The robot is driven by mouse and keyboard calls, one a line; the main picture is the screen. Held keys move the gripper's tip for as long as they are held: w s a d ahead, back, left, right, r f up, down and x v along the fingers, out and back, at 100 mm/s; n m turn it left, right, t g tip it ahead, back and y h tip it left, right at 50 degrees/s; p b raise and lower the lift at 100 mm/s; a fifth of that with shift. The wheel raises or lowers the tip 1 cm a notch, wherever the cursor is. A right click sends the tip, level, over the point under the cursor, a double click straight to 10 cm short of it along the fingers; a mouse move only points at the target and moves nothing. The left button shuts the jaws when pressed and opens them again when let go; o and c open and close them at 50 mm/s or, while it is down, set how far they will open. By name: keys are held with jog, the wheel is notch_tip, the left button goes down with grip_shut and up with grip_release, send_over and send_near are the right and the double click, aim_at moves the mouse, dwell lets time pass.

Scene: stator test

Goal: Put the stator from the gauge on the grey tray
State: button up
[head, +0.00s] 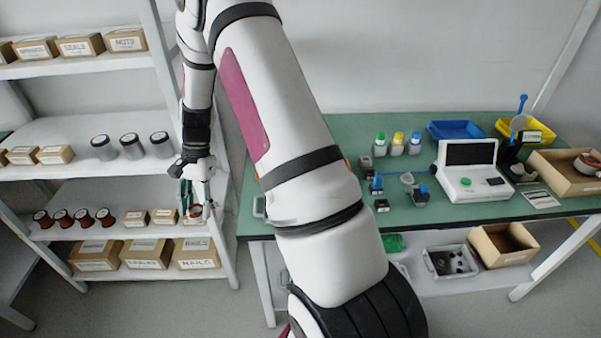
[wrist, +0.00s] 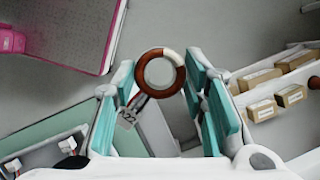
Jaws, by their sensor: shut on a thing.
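My gripper (wrist: 160,78) is shut on the stator (wrist: 141,82), a brown ring with one white section, held between the teal fingertips in the wrist view. A small tag marked 22 and short leads show just below the ring. In the head view, my gripper (head: 197,196) hangs at the left, in front of the shelf rack, pointing down; a small reddish ring shows at its tips. A grey tray-like surface (wrist: 45,158) with small connectors lies at the lower left of the wrist view; I cannot tell if it is the grey tray. I cannot pick out the gauge with certainty.
The green bench (head: 330,190) carries a white tester (head: 468,170), bottles, a blue bin (head: 455,130) and a yellow bin. The white rack (head: 100,185) holds dark-topped cylinders, red-brown rolls and labelled boxes. My arm hides the bench's left part. A grey bin (head: 430,268) stands below the bench.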

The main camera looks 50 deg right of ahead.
jog(key=s+d+m+t+h, duration=0.1)
jog(key=s+d+m+t, duration=0.1)
jog(key=s+d+m, duration=0.2)
jog(key=s+d+m+t+h, duration=0.2)
jog(key=s+d+m, duration=0.3)
jog(key=d+m, duration=0.6)
jog(key=s+d+m+t+h+p, duration=0.1)
jog(key=s+d+m, duration=0.4)
jog(key=d, duration=0.5)
jog(key=shift+d+f+m+t+h, duration=0.1)
jog(key=shift+d+m+t+h, duration=0.1)
jog(key=shift+m, duration=0.4)
jog(key=shift+d+m+t+h, duration=0.1)
jog(key=shift+m+t, duration=0.1)
jog(key=shift+m, duration=0.4)
notch_tip(320, 180, down, 4)
jog(key=b, duration=0.4)
jog(key=shift+f+b, duration=0.2)
jog(key=shift+b, duration=0.15)
jog(key=shift+s, duration=0.15)
jog(key=shift+f+b, duration=1.3)
jog(key=shift+b, duration=0.45)
